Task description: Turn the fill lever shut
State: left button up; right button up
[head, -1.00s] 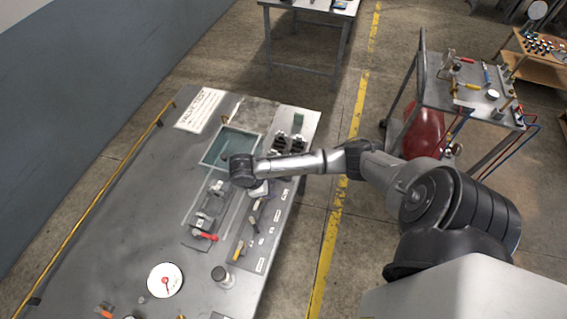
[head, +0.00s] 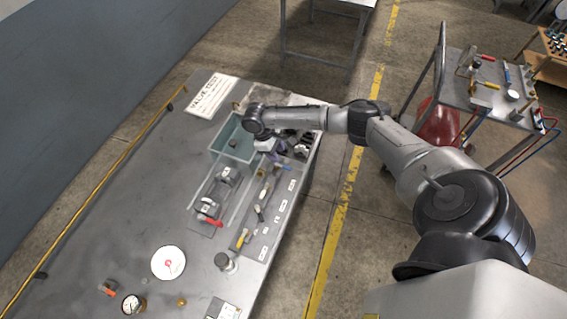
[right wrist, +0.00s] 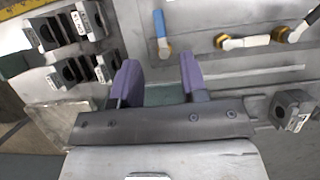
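A red lever (head: 209,220) sits at the near end of a grey valve fixture on the bench; I cannot tell if it is the fill lever. An orange-handled fitting (head: 109,288) lies near the bench's near left. My right gripper (head: 268,147) is over the bench, beside the right edge of the teal tray and well beyond the red lever. In the right wrist view its two purple fingers (right wrist: 158,78) are apart with nothing between them. A blue-handled lever (right wrist: 160,28) with a brass end lies beyond them. My left gripper is out of view.
A teal tray (head: 216,146) stands near the gripper. Black slotted blocks (right wrist: 66,72) show left of the fingers. A white dial (head: 168,263), a gauge (head: 132,304) and a jar (head: 224,262) stand on the near bench. A tool cart (head: 465,98) is at right.

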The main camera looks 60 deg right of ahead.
aim_at(285, 167)
jog(key=shift+x, duration=3.6)
grip_shut()
